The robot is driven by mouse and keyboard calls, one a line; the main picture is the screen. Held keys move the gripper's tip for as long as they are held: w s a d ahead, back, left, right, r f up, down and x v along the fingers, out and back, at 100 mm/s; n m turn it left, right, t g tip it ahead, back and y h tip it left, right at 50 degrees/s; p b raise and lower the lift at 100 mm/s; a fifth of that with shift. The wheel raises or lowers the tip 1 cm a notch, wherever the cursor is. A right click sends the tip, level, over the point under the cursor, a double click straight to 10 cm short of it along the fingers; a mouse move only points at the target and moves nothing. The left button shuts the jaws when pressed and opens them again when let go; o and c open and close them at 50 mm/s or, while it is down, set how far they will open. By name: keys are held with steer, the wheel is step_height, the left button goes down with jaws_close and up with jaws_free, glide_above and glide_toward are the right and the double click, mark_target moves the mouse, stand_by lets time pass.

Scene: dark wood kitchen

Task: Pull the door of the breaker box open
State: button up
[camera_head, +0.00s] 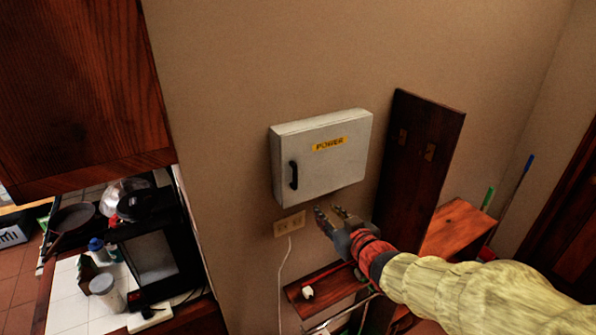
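The breaker box (337,177) is a grey-white metal box on the beige wall, with a yellow POWER label (329,144) on its door. The door is shut. A black vertical handle (293,175) is on the left side of the door. My gripper (331,212) is just below the box, to the right of and lower than the handle, and apart from the handle. Its two fingers are spread with nothing between them. My arm comes in from the lower right.
A wall outlet (290,224) with a white cord is below the box. A dark wood panel (417,160) stands just right of the box, with a wooden shelf (455,228) beyond. Dark cabinets (75,90) and a cluttered counter (68,308) are on the left. The wall left of the box is clear.

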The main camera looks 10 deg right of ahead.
mark_target(296, 175)
steer(key=a+r+n+t+y, duration=0.15)
steer(key=a+r+y, duration=0.25)
steer(key=r, duration=0.4)
steer(key=shift+m+t+h, duration=0.3)
steer(key=shift+m+t, duration=0.05)
steer(key=x, duration=0.7)
steer(key=shift+w+a+f, duration=0.2)
steer(key=shift+w+a, duration=0.1)
steer(key=shift+a, duration=0.05)
steer(key=shift+c, duration=1.1)
jaws_close()
